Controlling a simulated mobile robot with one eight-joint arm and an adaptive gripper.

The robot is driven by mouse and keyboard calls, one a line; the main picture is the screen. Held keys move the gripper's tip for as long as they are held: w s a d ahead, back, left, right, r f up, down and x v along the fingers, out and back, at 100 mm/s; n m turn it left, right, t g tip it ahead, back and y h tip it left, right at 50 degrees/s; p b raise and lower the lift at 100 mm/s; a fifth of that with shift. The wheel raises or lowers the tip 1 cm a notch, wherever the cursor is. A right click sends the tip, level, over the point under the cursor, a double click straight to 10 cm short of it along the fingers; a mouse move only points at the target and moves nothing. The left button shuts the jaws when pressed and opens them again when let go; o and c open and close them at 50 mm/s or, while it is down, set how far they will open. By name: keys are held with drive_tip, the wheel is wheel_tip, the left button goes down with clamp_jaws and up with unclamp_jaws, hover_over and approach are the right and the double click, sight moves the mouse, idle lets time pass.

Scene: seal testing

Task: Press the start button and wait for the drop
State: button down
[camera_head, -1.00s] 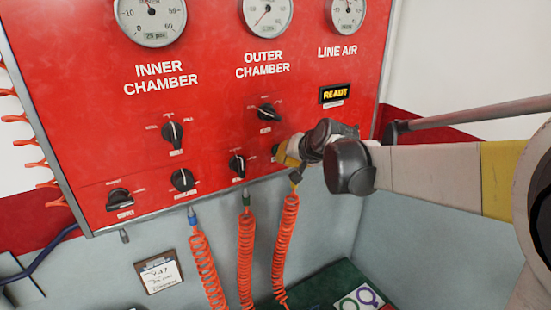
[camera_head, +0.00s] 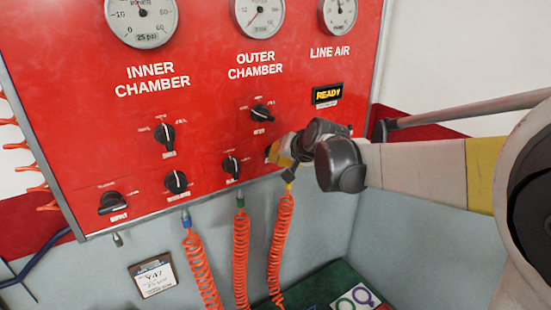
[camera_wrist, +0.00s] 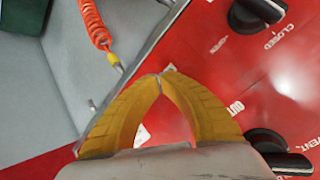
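My gripper (camera_head: 274,155) is at the lower right of the red panel (camera_head: 90,70), close to its face. In the wrist view, the yellow fingers (camera_wrist: 161,76) meet at their tips with nothing between them. I cannot tell whether the tips touch the panel. No start button can be made out; my gripper covers part of the panel there. A small display (camera_head: 327,95) under the LINE AIR label reads READY in yellow letters.
Several black knobs (camera_head: 164,133) stick out of the panel around my gripper; one shows at upper right in the wrist view (camera_wrist: 257,12). Orange coiled hoses (camera_head: 280,235) hang below. A clipboard (camera_head: 153,276) is on the grey wall. Gauges (camera_head: 142,18) line the top.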

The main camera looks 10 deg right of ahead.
drive_tip(key=shift+w, duration=0.15)
idle(0.4)
drive_tip(key=shift+w+a, duration=0.15)
drive_tip(key=shift+w, duration=0.15)
drive_tip(key=shift+s, duration=0.45)
drive_tip(key=shift+d, duration=0.2)
drive_tip(key=s, duration=0.2)
drive_tip(key=s+d, duration=0.1)
drive_tip(key=s, duration=0.2)
drive_tip(key=shift+s+d, duration=0.35)
drive_tip(key=shift+d, duration=0.05)
idle(0.4)
